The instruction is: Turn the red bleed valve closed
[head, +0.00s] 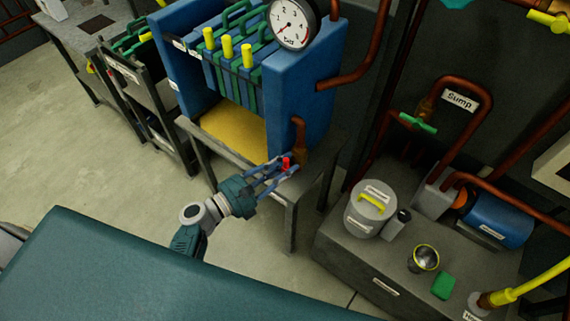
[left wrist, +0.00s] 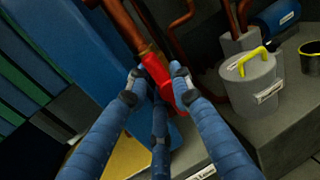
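The red bleed valve handle (head: 286,163) is at the lower front corner of the blue press, by a copper pipe. In the left wrist view the red handle (left wrist: 158,72) slants down to the right from a brass valve body (left wrist: 149,53). My left gripper (head: 285,166) is at the handle, with its blue fingers on either side of it. In the left wrist view the fingertips (left wrist: 158,78) straddle the handle closely; I cannot tell whether they press on it. The third finger is below, and partly hides what lies under the handle. My right gripper is not in view.
The blue filter press (head: 292,92) with a gauge (head: 293,22) stands just behind the gripper, over a yellow tray (head: 232,132). To the right, a grey block (head: 375,265) carries a lidded pot (head: 368,212), a cup (head: 424,259) and a green sponge (head: 443,286).

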